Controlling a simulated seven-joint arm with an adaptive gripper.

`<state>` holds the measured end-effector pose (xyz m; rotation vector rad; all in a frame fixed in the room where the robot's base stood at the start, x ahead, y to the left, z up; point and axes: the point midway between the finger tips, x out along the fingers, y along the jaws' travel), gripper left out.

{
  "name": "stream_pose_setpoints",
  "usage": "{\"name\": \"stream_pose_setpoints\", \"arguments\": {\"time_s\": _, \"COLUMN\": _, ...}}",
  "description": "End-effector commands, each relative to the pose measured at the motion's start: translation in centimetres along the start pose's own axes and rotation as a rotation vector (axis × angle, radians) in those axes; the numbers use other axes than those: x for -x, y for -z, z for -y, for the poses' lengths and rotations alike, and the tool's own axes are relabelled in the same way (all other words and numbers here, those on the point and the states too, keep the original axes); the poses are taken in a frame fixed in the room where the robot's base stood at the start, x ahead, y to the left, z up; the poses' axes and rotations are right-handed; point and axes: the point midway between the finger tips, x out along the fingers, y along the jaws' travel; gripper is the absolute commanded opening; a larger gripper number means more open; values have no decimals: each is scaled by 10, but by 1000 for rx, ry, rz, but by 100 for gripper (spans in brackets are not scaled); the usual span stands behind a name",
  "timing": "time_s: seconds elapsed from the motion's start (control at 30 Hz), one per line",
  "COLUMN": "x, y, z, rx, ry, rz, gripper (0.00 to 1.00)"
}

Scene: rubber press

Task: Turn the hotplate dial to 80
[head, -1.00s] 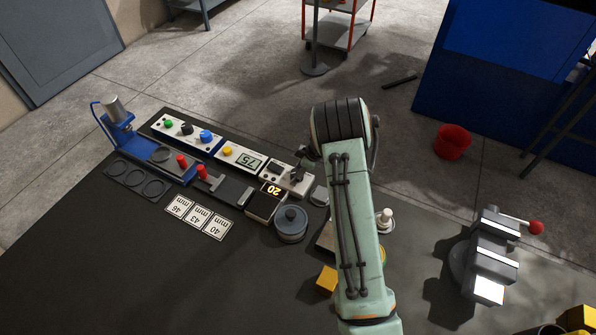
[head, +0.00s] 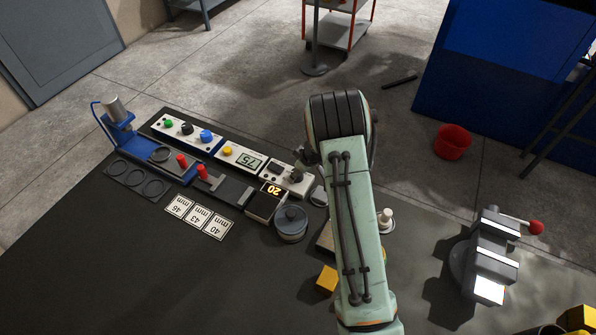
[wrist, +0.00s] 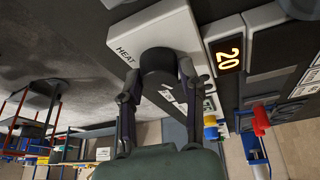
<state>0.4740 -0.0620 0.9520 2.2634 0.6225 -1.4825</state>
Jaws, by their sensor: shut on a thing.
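The hotplate's white control box (wrist: 178,22) fills the top of the wrist view, with the word HEAT on its face. Its black round dial (wrist: 160,64) sits between the two fingers of my gripper (wrist: 158,80), which is shut on it. The hotplate display (wrist: 229,55) reads 20 in amber digits. In the head view the same display (head: 272,189) also reads 20, beside the pale control box. My arm hides much of my gripper there. Any pointer mark on the dial is not clear.
A grey lidded pot (head: 291,221) stands close to the display. A yellow-knobbed unit reading 75 (head: 249,160) adjoins the control box. Number cards (head: 199,215) lie to the left. A vise (head: 484,260) stands at right; the front left table is bare.

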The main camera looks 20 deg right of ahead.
Motion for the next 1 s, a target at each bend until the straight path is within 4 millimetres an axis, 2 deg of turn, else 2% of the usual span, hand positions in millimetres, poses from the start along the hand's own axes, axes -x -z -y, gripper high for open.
{"name": "stream_pose_setpoints", "arguments": {"time_s": 0.5, "x": -1, "y": 1, "z": 2, "rx": -411, "ry": -170, "rz": 27, "gripper": 1}}
{"name": "stream_pose_setpoints", "arguments": {"time_s": 1.0, "x": -2, "y": 1, "z": 3, "rx": -584, "ry": -241, "rz": 39, "gripper": 1}}
